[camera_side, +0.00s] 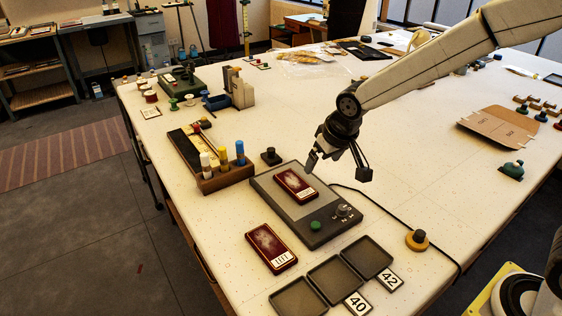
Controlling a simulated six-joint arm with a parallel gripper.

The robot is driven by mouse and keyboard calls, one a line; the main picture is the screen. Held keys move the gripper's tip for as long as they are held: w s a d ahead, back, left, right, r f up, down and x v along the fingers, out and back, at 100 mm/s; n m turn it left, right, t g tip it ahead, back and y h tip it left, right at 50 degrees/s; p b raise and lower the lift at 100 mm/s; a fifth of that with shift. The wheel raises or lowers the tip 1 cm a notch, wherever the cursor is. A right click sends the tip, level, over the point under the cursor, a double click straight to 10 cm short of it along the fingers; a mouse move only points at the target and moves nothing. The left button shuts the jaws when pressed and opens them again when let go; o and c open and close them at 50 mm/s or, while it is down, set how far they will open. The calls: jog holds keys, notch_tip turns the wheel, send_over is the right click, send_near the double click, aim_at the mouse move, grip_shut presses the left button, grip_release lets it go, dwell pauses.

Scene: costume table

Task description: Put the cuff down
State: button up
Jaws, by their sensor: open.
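A flat dark red piece (294,184) with a pale patch and a white label lies on the light plate of a grey device (318,236). It is probably the cuff, though I cannot tell for sure. A similar dark red piece (266,243) with a white label lies on the table, in front of the device and to its left. My gripper (338,169) is open, with nothing seen between its fingers. It hangs above the device, up and to the right of the red piece on the plate, and appears clear of it.
Several shallow dark trays (334,277) stand at the front, with cards 40 (358,303) and 42 (390,278). A wooden rack (226,178) with coloured-capped tubes is left of the device. A cable runs right past a yellow-and-black button (417,240). The white table's (440,180) middle is mostly clear.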

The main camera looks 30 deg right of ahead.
jog(key=s+d+f, duration=0.2)
jog(key=s+d, duration=0.1)
jog(key=s, duration=0.5)
jog(key=s+d+f+g, duration=0.1)
jog(key=s+d+f, duration=0.1)
jog(key=s, duration=0.6)
jog(key=shift+s+d+f+g, duration=0.25)
jog(key=shift+s+d+g, duration=0.1)
jog(key=shift+d, duration=0.2)
